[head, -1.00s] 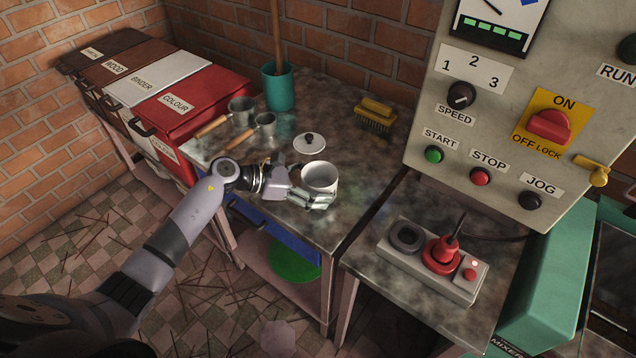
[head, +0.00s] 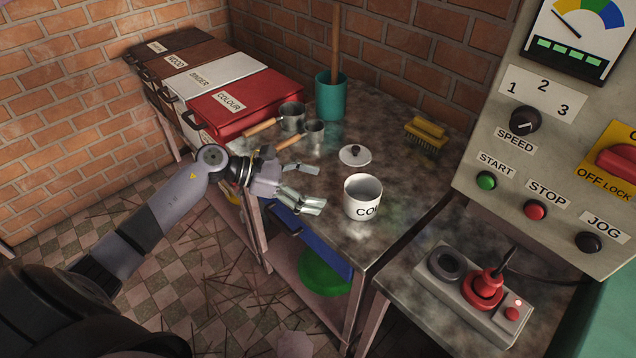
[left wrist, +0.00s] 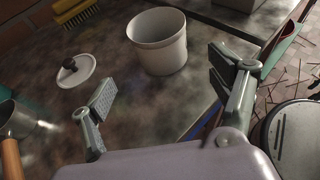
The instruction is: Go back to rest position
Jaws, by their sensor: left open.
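My left gripper (head: 312,188) is open and empty at the front edge of the stained worktop, just left of a white pot (head: 362,200) with dark lettering. The pot stands upright and open on the worktop, apart from the fingers. In the left wrist view the two spread fingers (left wrist: 165,95) show with the pot (left wrist: 158,45) beyond them and nothing between them. The pot's white lid (head: 355,155) with a dark knob lies flat behind it. My right gripper is not in view.
Two metal scoops (head: 292,117) with wooden handles and a teal container (head: 331,97) stand at the back. A yellow brush (head: 425,132) lies right of them. Labelled bins (head: 245,104) line the left wall. A control panel (head: 560,130) and a switch box (head: 470,290) are at right.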

